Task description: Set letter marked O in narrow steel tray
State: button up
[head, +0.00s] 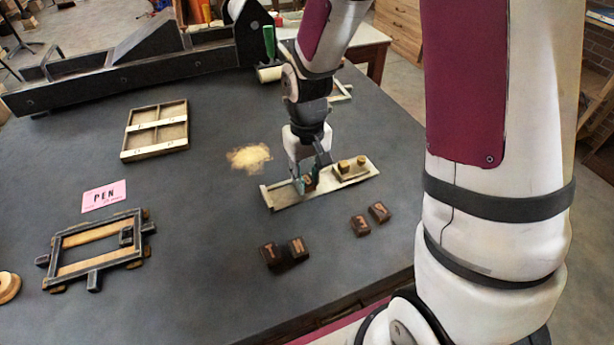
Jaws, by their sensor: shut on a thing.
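The narrow steel tray (284,197) lies on the dark table, right of centre, slanting up to the right. My gripper (309,180) points down over the left-middle part of this tray. It is shut on a small dark brown letter block (309,183), which is partly hidden by the fingers. I cannot read its mark. The block is at the tray; I cannot tell whether it touches the tray floor. A pale block with two brass knobs (351,169) sits in the right part of the tray.
Several dark letter blocks lie in front of the tray: one pair (271,255) at the left, another (359,226) at the right. A frame (75,270), pink PEN card (104,196), wooden divided box (133,153) and sawdust-like patch (249,157) lie left. A press (140,77) stands behind.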

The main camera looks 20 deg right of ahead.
aim_at(307, 180)
jog(key=shift+f, duration=0.15)
jog(key=shift+f, duration=0.15)
jog(key=o, duration=0.8)
notch_tip(307, 180, up, 12)
jog(key=shift+s+d+r+t, duration=0.1)
jog(key=shift+s+r+t, duration=0.7)
jog(key=shift+s+r, duration=1.75)
jog(key=shift+s+r+t, duration=0.8)
jog(key=shift+s+r, duration=0.6)
jog(key=shift+s, duration=2.15)
jog(key=shift+s+d+r+t, duration=0.1)
jog(key=shift+s+r+t, duration=0.7)
jog(key=shift+s+r, duration=1.75)
